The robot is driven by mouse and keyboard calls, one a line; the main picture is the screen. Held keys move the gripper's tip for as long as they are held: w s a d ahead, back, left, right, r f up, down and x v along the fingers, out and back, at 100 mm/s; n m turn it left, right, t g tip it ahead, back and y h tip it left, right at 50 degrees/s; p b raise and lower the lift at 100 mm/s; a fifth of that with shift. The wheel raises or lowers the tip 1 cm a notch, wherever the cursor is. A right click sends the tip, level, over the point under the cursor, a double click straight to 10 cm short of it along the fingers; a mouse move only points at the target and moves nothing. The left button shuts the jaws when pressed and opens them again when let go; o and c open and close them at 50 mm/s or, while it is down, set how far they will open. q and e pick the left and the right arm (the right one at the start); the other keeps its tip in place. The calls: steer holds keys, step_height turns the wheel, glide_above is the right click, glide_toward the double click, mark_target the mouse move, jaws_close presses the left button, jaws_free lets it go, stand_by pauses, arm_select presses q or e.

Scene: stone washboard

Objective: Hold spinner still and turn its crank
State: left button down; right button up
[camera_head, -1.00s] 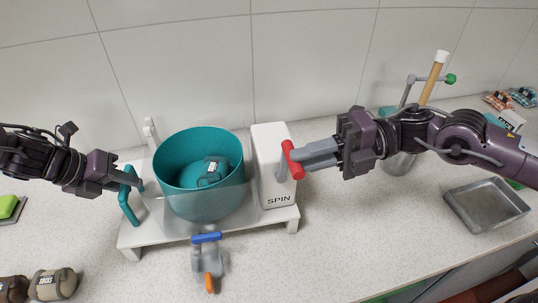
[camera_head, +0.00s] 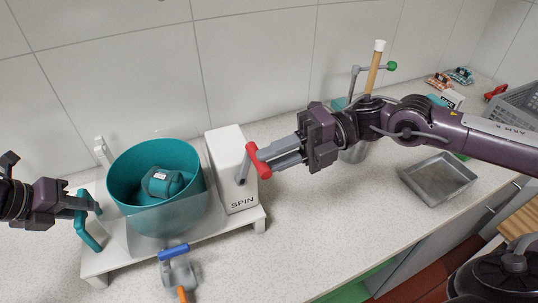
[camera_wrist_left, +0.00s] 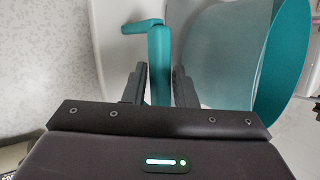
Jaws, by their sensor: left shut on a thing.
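The spinner has a teal tub (camera_head: 128,172), a white base (camera_head: 95,268) and a white box marked SPIN (camera_head: 228,150). A teal round bundle (camera_head: 160,183) lies in the tub. My left gripper (camera_head: 88,206) is shut on the teal handle (camera_head: 88,235) at the left of the base. In the left wrist view the teal handle (camera_wrist_left: 160,60) stands between its fingers. The crank's red grip (camera_head: 258,161) is at the right of the box. My right gripper's fingertips (camera_head: 272,158) are at the red grip; whether they close around it is unclear.
A blue-handled grey part (camera_head: 174,252) lies in front of the base. A grey tray (camera_head: 438,180) is at the right, with a container holding a wooden stick (camera_head: 375,68) behind my right arm. The counter between base and tray is clear.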

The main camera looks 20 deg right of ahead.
steer(key=o, duration=0.4)
steer(key=shift+w+f, duration=0.2)
steer(key=shift+f, duration=0.3)
steer(key=shift+r, duration=0.1)
steer(key=shift+d+r, duration=0.1)
steer(key=shift+r, duration=0.05)
steer(key=d+r, duration=0.1)
steer(key=d, duration=1)
steer(key=shift+s+d+r, duration=0.15)
steer(key=shift+d+r, duration=0.15)
steer(key=shift+d, duration=0.1)
